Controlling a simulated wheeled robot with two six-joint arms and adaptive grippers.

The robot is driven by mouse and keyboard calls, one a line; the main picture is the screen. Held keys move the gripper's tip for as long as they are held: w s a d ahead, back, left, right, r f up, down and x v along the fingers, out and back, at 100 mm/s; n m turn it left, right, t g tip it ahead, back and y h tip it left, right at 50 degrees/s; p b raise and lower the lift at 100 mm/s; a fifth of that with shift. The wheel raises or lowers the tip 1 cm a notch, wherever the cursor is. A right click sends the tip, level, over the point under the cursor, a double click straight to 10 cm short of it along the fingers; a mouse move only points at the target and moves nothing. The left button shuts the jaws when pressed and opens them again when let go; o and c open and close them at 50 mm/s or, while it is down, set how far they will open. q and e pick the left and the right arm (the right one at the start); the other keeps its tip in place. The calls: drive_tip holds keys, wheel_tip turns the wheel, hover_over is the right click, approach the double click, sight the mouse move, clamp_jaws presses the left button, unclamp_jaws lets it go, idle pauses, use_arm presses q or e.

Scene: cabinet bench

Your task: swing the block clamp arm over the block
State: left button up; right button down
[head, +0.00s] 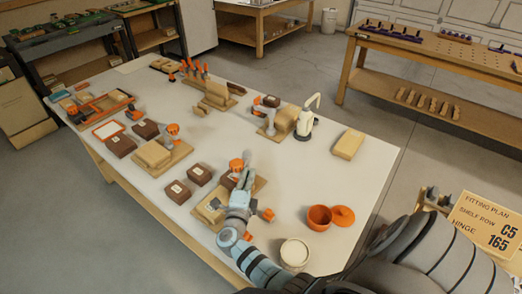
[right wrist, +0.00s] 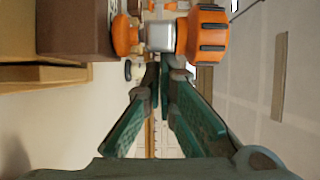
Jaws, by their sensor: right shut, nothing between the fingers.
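The block clamp shows in the right wrist view as a ribbed orange knob (right wrist: 207,30), a silver arm piece (right wrist: 161,34) and an orange pad (right wrist: 124,35) at the left end. A dark brown block (right wrist: 72,28) is left of the pad. In the head view, the clamp's orange top (head: 236,165) stands by the front board (head: 260,184), with a dark block (head: 228,180) partly hidden beside it. My right gripper (head: 245,178) is over this board; in its wrist view the green fingers (right wrist: 156,75) are shut and empty, close to the silver piece. Contact is unclear. My left gripper is out of view.
Two dark blocks (head: 176,191) lie left of the board. Other boards with clamps and wooden blocks (head: 152,153) stand farther back. An orange pot (head: 319,217) and a pale round tub (head: 294,252) are to the right.

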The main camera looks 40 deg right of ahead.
drive_tip(key=shift+w+a, duration=0.3)
drive_tip(key=shift+a, duration=0.1)
drive_tip(key=shift+w+a+b, duration=0.3)
drive_tip(key=shift+w+b, duration=0.05)
drive_tip(key=shift+b, duration=0.15)
drive_tip(key=shift+r, duration=0.1)
